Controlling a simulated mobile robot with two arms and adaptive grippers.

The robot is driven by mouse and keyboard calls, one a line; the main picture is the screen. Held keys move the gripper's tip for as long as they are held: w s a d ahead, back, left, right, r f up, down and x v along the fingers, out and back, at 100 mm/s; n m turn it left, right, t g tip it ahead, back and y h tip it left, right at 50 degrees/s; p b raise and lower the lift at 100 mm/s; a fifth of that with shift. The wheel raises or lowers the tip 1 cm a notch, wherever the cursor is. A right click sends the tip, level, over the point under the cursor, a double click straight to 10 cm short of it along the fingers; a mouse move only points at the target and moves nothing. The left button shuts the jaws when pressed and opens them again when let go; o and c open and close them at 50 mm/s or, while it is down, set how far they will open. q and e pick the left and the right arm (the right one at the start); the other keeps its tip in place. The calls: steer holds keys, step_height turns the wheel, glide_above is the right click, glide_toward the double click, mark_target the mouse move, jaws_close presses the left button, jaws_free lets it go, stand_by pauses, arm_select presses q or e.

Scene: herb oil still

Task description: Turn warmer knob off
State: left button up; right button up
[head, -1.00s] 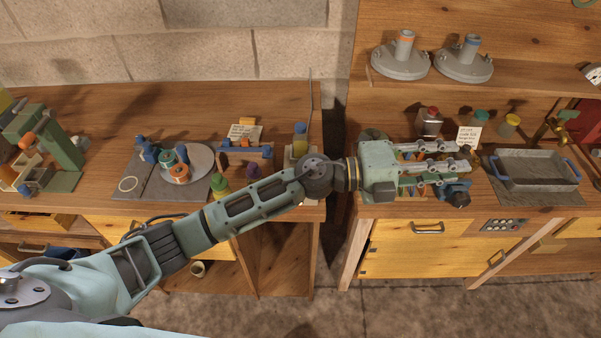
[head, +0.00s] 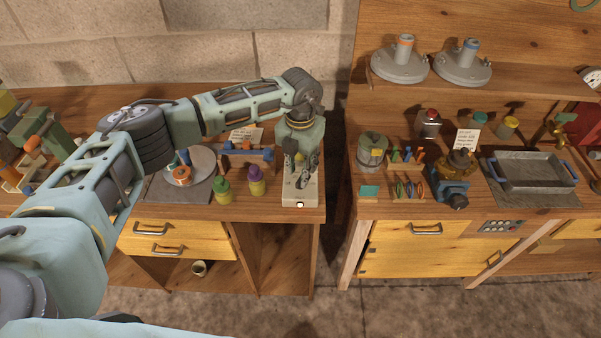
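A pale box-like unit (head: 291,196) stands at the right front corner of the left bench, with a small round white knob (head: 300,205) low on its front. I take this to be the warmer; no label on it is readable. My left gripper (head: 302,178) points down over the top of this unit, above and behind the knob. Its dark fingers cover much of the unit's top. I cannot tell how far apart they are or whether they touch anything. My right gripper is out of view.
Green-capped (head: 223,189) and purple-capped (head: 257,181) bottles stand just left of the unit. A blue rack (head: 247,154) is behind them. A gap separates this bench from the right bench, which holds a grey canister (head: 371,152), a blue-and-brass device (head: 450,185) and a metal tray (head: 528,172).

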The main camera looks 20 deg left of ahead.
mark_target(300, 179)
arm_select(q)
steer(key=shift+f+p, duration=0.4)
steer(key=shift+f, duration=1.45)
jaws_close()
